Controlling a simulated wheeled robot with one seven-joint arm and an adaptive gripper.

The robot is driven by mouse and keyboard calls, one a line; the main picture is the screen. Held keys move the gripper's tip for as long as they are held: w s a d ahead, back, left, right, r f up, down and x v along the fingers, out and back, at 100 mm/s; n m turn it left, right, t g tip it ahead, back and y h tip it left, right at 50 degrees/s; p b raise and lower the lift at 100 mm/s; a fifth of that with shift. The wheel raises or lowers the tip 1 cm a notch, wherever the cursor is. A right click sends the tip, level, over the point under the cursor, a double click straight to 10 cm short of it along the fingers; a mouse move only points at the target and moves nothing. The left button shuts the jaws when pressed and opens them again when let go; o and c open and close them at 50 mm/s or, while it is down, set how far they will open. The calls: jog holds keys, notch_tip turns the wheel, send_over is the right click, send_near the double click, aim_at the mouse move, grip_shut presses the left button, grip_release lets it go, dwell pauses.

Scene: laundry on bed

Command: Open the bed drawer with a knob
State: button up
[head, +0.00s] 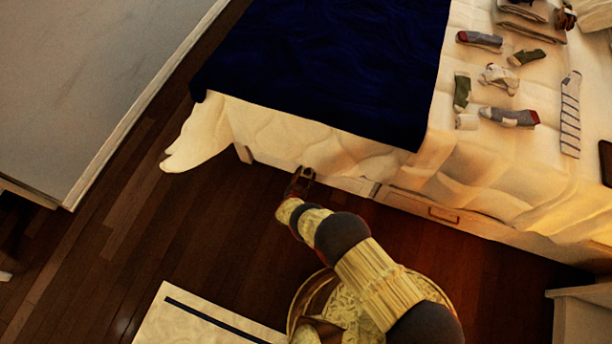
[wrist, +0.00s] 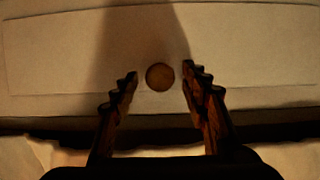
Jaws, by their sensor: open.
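The bed drawer (wrist: 60,55) is a pale panel that fills the upper part of the wrist view. Its round brown knob (wrist: 160,77) sits near the middle of the panel. My gripper (wrist: 159,74) is open, with one finger on each side of the knob and a gap to each. I cannot tell how far the fingertips are from the drawer face. In the head view my gripper (head: 302,175) is low at the side of the bed, in front of the drawer, and the knob is hidden there. The drawer looks closed.
Another drawer with a rectangular handle (head: 443,214) is to the right in the bed side. A white sheet (head: 200,135) hangs over the bed edge. A round woven basket (head: 305,300) and a pale rug (head: 185,325) lie on the wooden floor.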

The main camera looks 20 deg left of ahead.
jog(key=shift+w, duration=0.1)
jog(key=shift+c, duration=0.9)
grip_shut()
